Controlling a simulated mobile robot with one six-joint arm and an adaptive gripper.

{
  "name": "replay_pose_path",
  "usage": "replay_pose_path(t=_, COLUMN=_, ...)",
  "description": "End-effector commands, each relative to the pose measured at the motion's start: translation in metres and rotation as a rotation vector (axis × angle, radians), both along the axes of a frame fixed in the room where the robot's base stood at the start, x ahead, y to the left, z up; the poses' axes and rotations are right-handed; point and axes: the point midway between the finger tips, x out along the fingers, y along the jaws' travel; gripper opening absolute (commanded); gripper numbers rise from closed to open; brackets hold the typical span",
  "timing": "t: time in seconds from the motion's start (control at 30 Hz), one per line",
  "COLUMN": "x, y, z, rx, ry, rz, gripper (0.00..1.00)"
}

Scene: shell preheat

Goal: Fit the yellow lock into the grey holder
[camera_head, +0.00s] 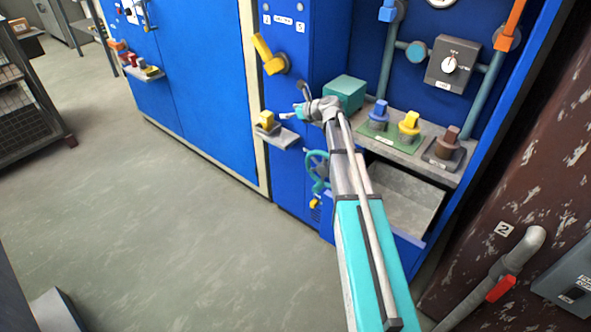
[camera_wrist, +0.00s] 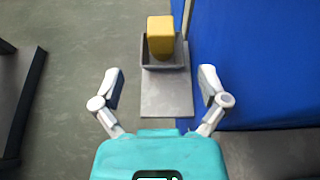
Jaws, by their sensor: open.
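A yellow lock (camera_wrist: 160,36) stands upright in a small grey box-like holder (camera_wrist: 165,68) at the top of the wrist view. In the head view the yellow lock (camera_head: 266,119) is at the end of a small grey ledge (camera_head: 284,139) on the blue cabinet. How deep it sits in the holder cannot be told. My gripper (camera_wrist: 162,88) is open and empty, its fingers spread on either side of the ledge plate and short of the lock. In the head view my gripper (camera_head: 304,108) is to the right of the lock and apart from it.
A grey shelf (camera_head: 440,165) at right holds blue, yellow (camera_head: 409,122) and brown lock-like pieces. A yellow handle (camera_head: 268,54) juts out above the ledge.

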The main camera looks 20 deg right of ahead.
Motion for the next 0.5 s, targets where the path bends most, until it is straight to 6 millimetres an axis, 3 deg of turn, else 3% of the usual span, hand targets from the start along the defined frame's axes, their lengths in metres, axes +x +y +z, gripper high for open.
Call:
replay_pose_path(t=0.27, x=-0.024, y=0.018, z=-0.011, rx=-0.146, ry=-0.031, rz=0.100, gripper=0.93)
replay_pose_path(t=0.5, x=-0.084, y=0.052, z=-0.039, rx=-0.498, ry=-0.112, rz=0.379, gripper=0.93)
